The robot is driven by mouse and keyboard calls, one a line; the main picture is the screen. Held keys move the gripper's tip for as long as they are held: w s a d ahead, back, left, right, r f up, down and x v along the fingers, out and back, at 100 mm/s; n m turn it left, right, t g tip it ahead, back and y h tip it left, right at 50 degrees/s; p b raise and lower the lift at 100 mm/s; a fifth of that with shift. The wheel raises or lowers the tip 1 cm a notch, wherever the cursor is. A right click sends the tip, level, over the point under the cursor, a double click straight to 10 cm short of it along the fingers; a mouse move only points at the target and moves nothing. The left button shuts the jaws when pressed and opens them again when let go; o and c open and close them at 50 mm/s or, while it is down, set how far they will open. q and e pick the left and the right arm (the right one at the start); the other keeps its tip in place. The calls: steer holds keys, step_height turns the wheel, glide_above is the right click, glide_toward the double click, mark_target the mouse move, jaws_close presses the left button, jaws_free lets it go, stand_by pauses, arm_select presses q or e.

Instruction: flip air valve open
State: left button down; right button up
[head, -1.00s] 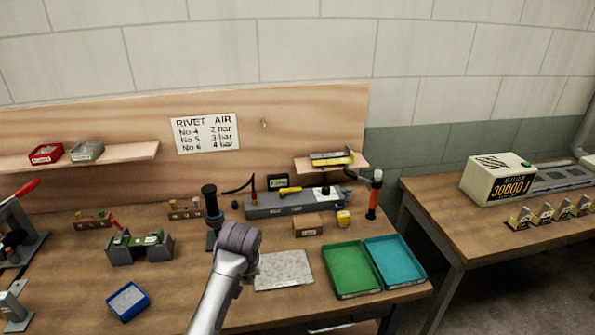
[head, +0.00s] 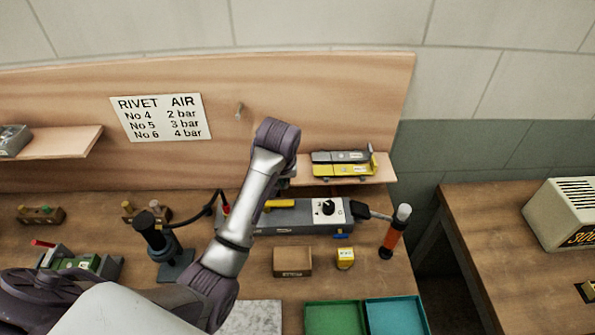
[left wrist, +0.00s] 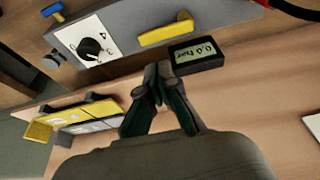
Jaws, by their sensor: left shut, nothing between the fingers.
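The grey air panel box (head: 300,216) stands at the back of the bench. Its yellow valve lever (head: 277,204) lies along the box's length, just right of my left forearm. In the left wrist view, the yellow lever (left wrist: 167,32) shows fully, between a black knob (left wrist: 90,46) on a white dial plate and a small pressure display (left wrist: 197,56) reading 0.0 bar. My left gripper (left wrist: 160,72) is shut and empty, its tips beside the display and apart from the lever in the picture. In the head view my arm hides most of the gripper. My right gripper is out of view.
A shelf with yellow and grey tools (head: 343,168) is close to the right of my left wrist. An orange-handled tool (head: 392,232) stands at the box's right end. A cardboard box (head: 292,262) and a yellow block (head: 345,258) sit in front.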

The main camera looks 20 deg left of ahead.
mark_target(278, 206)
arm_select(q)
steer(key=p+x, duration=0.2)
steer(key=x, duration=0.6)
steer(key=shift+w+a+f, duration=0.1)
steer(key=shift+w+f, duration=0.15)
steer(key=shift+f, duration=0.05)
steer(key=shift+w+f, duration=0.2)
steer(key=shift+f, duration=0.3)
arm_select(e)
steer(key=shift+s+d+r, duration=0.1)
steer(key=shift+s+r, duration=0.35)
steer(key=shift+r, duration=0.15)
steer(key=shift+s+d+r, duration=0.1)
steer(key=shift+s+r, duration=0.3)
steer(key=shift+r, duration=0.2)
